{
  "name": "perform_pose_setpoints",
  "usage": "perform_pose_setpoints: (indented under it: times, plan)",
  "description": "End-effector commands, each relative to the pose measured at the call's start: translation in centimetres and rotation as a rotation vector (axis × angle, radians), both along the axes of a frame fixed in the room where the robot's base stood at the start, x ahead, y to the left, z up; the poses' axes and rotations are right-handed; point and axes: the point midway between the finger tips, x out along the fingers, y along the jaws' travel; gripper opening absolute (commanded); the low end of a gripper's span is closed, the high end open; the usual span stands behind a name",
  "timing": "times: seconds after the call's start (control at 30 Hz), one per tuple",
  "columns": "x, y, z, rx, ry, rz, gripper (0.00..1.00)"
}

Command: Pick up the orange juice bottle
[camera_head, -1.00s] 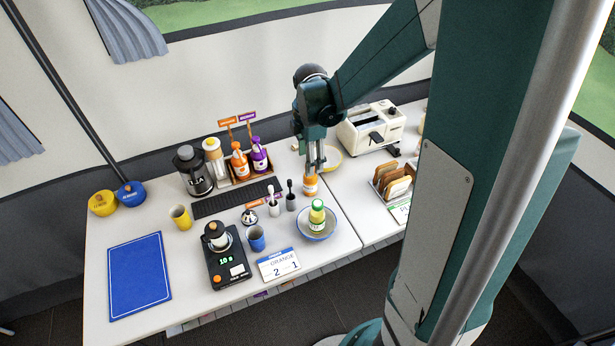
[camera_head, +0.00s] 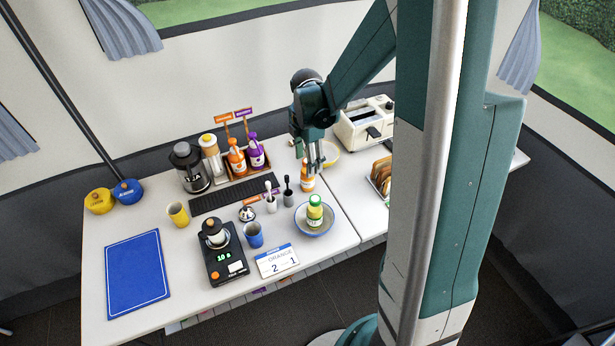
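A small orange bottle with a pale label band (camera_head: 307,184) stands upright on the table, left of the seam between the tabletops. I take it for the juice bottle; its label is too small to read. My gripper (camera_head: 315,168) points straight down at the bottle's top, with its two fingers close together. The fingertips overlap the bottle's top in the picture. I cannot tell whether they touch it or are shut on it. Another orange bottle (camera_head: 237,160) stands beside a purple bottle (camera_head: 256,153) in a wooden tray with small signs.
A blue-rimmed bowl (camera_head: 328,226) holding a green-capped bottle (camera_head: 315,209) stands in front. Two small brush holders (camera_head: 288,198) are close on the left. A blue mat (camera_head: 137,272) lies left.

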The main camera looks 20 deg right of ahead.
Motion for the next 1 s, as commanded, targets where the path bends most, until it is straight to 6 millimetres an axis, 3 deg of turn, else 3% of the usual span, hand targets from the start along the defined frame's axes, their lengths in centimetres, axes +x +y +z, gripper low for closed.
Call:
perform_pose_setpoints:
  times: [0.2,0.67,1.0]
  plan:
    - [0.0,0.0,-1.4,0.0,0.0,0.0,0.49]
    - [0.0,-0.1,-1.9,0.0,0.0,0.0,0.49]
    - [-0.1,-0.3,-5.2,0.0,0.0,-0.001,0.49]
